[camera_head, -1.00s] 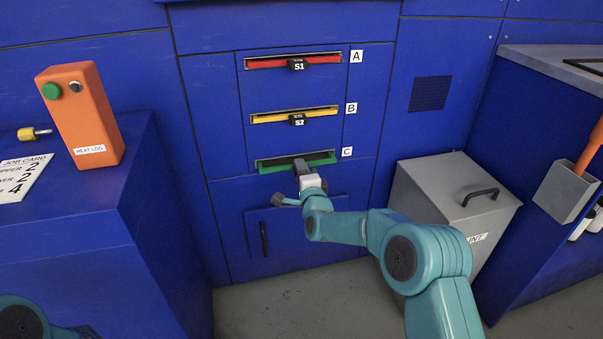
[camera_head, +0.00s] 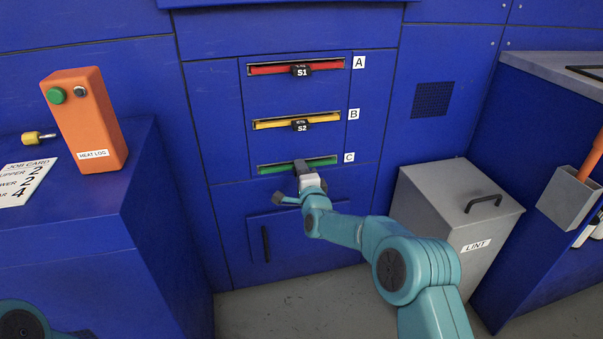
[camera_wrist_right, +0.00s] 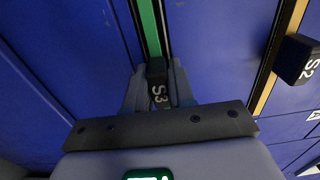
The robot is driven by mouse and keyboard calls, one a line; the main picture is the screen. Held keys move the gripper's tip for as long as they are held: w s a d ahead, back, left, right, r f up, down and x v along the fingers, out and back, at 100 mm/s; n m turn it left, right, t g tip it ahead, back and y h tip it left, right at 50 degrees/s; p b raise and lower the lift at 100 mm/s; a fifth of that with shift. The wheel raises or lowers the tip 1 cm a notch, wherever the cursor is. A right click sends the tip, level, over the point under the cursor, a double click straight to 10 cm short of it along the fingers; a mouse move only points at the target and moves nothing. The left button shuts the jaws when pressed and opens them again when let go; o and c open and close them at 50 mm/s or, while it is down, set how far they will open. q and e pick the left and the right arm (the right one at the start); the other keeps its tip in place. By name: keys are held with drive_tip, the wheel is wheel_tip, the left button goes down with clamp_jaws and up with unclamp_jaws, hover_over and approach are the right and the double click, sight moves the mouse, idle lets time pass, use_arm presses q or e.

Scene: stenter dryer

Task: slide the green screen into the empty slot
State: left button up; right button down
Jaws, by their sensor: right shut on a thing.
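The green screen (camera_head: 322,162) sits in slot C, the lowest of three slots in the blue dryer front, with its green edge about level with the slot frame. My right gripper (camera_head: 301,171) is at the middle of it, shut on its dark tab, marked S3 (camera_wrist_right: 158,90) in the right wrist view. The green edge (camera_wrist_right: 148,28) runs between the slot's dark sides there. The gripper hides part of the screen in the head view. My left gripper is not in view.
Red screen S1 (camera_head: 325,67) fills slot A and yellow screen S2 (camera_head: 325,119) fills slot B above. A grey LINT bin (camera_head: 435,205) stands at the right. An orange HEAT LOG box (camera_head: 85,125) and a job card (camera_head: 22,182) are on the blue cabinet at left.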

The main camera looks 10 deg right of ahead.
drive_tip(key=shift+w, duration=0.15)
drive_tip(key=c, duration=1.4)
unclamp_jaws()
drive_tip(key=o, duration=0.5)
drive_tip(key=shift+r, duration=0.1)
drive_tip(key=s, duration=1.6)
drive_tip(key=shift+s+d+f, duration=0.15)
drive_tip(key=shift+d+f, duration=0.05)
drive_tip(key=shift+d, duration=0.05)
